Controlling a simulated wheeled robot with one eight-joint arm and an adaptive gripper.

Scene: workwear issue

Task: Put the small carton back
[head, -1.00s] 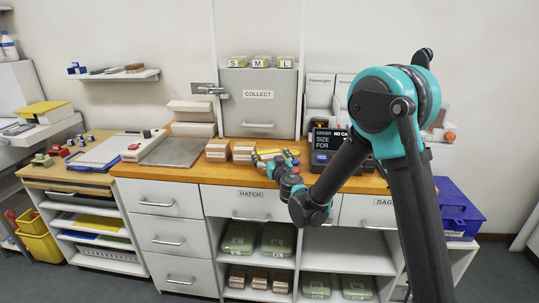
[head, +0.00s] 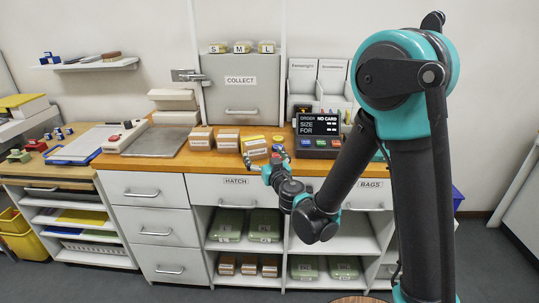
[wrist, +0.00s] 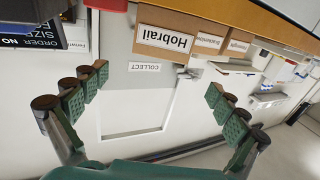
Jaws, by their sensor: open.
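Several small brown cartons with white labels are in view. Three stand in a row on the wooden counter: a left one (head: 201,138), a middle one (head: 228,140) and a right one (head: 255,148). In the wrist view, which is upside down, the nearest is labelled Hobrail (wrist: 168,38); two smaller-looking ones (wrist: 208,42) (wrist: 238,47) stand beyond it. My gripper (head: 266,163) is at the counter's front edge, just in front of the right carton. In the wrist view my gripper (wrist: 157,95) is open and empty, its fingers apart from the Hobrail carton.
More cartons (head: 248,266) stand on the low shelf, below green packs (head: 229,225). A grey COLLECT hatch (head: 240,92) stands behind the counter. A dark order display (head: 318,129) is right of the cartons. A grey plate (head: 153,142) lies left of them.

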